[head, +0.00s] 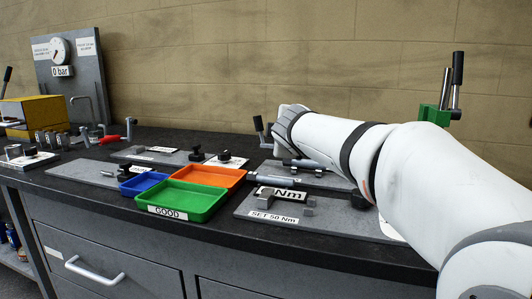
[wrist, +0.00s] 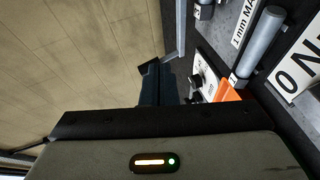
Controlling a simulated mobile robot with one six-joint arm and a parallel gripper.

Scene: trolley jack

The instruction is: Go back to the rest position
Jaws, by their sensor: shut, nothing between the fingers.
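My white arm reaches from the right edge of the head view over the bench, its wrist end above the plates at the back. My gripper (wrist: 155,75) shows in the wrist view as dark fingers closed together, with nothing held between them. In the head view I cannot make out the fingers. A grey plate labelled "SET 50 Nm" (head: 240,210) lies below the arm, partly hidden by it. A metal cylinder (wrist: 259,42) and part of an orange tray (wrist: 231,93) show beside the gripper in the wrist view.
Green (head: 190,200), blue (head: 143,182) and orange (head: 212,175) trays stand mid-bench. A gauge board (head: 88,80) and yellow box (head: 22,112) stand at left. A green part with upright handles (head: 436,115) stands behind my arm. The bench front edge is mostly clear.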

